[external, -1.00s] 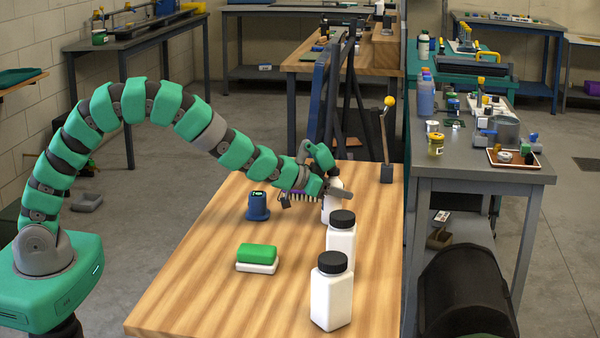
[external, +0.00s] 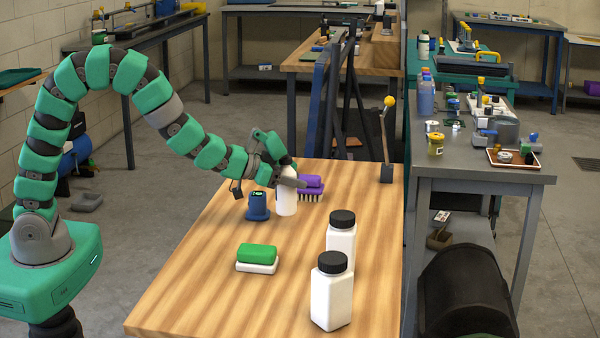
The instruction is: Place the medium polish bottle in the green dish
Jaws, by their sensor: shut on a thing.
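My gripper (external: 288,178) is shut around the upper part of a white bottle (external: 286,202), which is upright. The gripper hides much of its top, and I cannot tell whether its base touches the table. Two other white bottles with black caps stand upright at the right of the wooden table: a front one (external: 331,298) and one behind it (external: 341,240). I cannot tell by size which bottle is the medium one. I cannot make out a green dish; a green-topped block with a white base (external: 257,256) lies on the table.
A blue container with a dark top (external: 258,207) stands just left of the held bottle. A purple-backed brush (external: 312,183) lies behind it to the right. A yellow-knobbed lever (external: 387,150) rises at the table's back right. The wooden table (external: 205,300) is bare at the front left.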

